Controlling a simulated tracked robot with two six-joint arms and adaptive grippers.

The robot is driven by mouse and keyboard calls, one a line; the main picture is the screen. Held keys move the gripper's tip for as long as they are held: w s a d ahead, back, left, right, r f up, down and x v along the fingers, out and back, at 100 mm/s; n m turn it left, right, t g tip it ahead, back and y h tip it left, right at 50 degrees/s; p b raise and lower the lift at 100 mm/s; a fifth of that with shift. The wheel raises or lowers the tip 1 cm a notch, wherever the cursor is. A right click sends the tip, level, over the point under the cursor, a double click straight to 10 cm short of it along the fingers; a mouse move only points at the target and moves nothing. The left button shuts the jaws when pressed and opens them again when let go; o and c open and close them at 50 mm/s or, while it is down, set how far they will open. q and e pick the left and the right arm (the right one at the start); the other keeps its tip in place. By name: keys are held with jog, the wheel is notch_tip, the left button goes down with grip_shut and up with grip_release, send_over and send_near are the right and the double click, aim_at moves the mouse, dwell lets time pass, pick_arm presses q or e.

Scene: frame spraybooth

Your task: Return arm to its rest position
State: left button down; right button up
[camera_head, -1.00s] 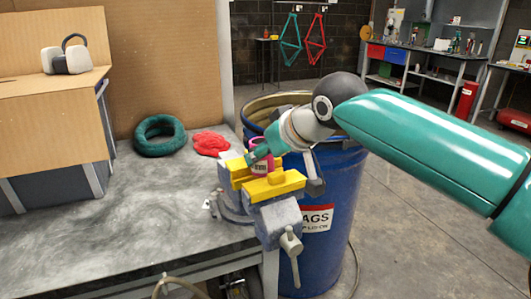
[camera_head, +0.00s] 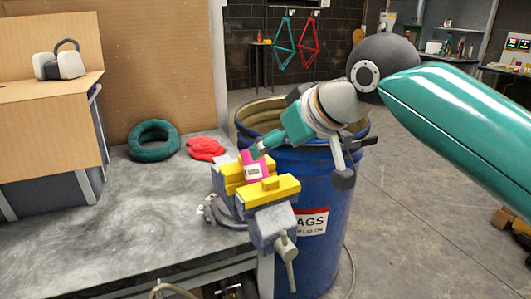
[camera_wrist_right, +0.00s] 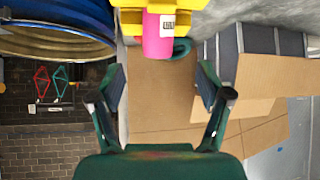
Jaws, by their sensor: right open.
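My right arm comes in from the right in the head view, and my right gripper (camera_head: 262,147) is above and behind the vise. In the right wrist view it (camera_wrist_right: 160,85) is open, with nothing between its fingers. A pink cylindrical piece with a white label (camera_head: 253,168) is in the yellow jaws of the vise (camera_head: 272,189). In the wrist view the pink piece (camera_wrist_right: 158,38) lies ahead, beyond the fingertips and apart from them. My left gripper is not in view.
The vise is at the corner of a grey bench (camera_head: 110,215). A blue drum (camera_head: 318,205) stands right beside it, under my right arm. A green ring (camera_head: 153,152) and a red cloth (camera_head: 205,149) lie on the bench. Open floor is to the right.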

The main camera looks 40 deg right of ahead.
jog(key=v, duration=0.3)
jog(key=shift+s+r, duration=0.2)
jog(key=shift+s, duration=0.1)
